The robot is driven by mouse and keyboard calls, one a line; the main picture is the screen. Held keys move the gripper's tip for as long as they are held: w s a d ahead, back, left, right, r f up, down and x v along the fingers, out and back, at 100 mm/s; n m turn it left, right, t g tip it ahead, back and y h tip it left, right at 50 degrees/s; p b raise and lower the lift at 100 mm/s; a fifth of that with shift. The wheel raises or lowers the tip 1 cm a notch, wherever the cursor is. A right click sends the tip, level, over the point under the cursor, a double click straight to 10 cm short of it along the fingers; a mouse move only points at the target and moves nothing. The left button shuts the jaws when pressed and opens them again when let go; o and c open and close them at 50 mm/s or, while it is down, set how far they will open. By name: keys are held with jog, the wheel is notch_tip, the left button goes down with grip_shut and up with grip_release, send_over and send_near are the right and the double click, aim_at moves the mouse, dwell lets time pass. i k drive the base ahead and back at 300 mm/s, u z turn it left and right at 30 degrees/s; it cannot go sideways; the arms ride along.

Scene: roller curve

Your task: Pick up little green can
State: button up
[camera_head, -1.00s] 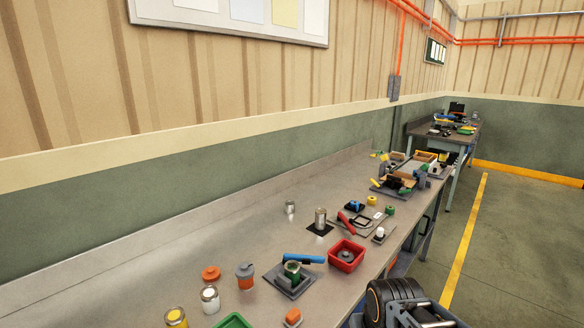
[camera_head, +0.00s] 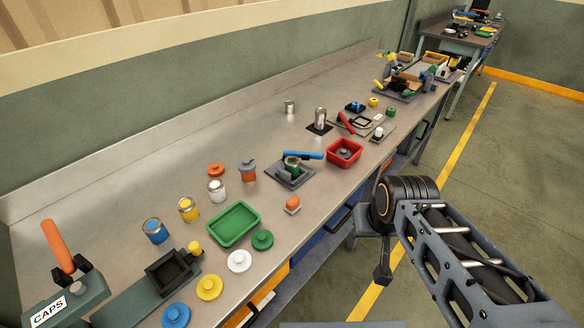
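A small green can (camera_head: 291,165) stands in a grey fixture (camera_head: 283,181) with a blue handle (camera_head: 303,155), near the middle of the workbench. A smaller green piece (camera_head: 390,112) lies farther back on the bench; its kind is too small to tell. My arm is at the right, off the bench's front edge. A dark part at its far end, probably my gripper (camera_head: 382,272), hangs below the black joint, well apart from the green can. Its fingers cannot be made out.
A red bin (camera_head: 344,152) stands right of the fixture. A green tray (camera_head: 234,224), an orange can (camera_head: 248,171), a white can (camera_head: 216,191), a yellow can (camera_head: 188,209) and a blue can (camera_head: 154,230) stand nearer. The back strip of bench is mostly clear.

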aim_at(292, 162)
jog(key=z, duration=1.05)
jog(key=i, duration=1.15)
jog(key=u, duration=3)
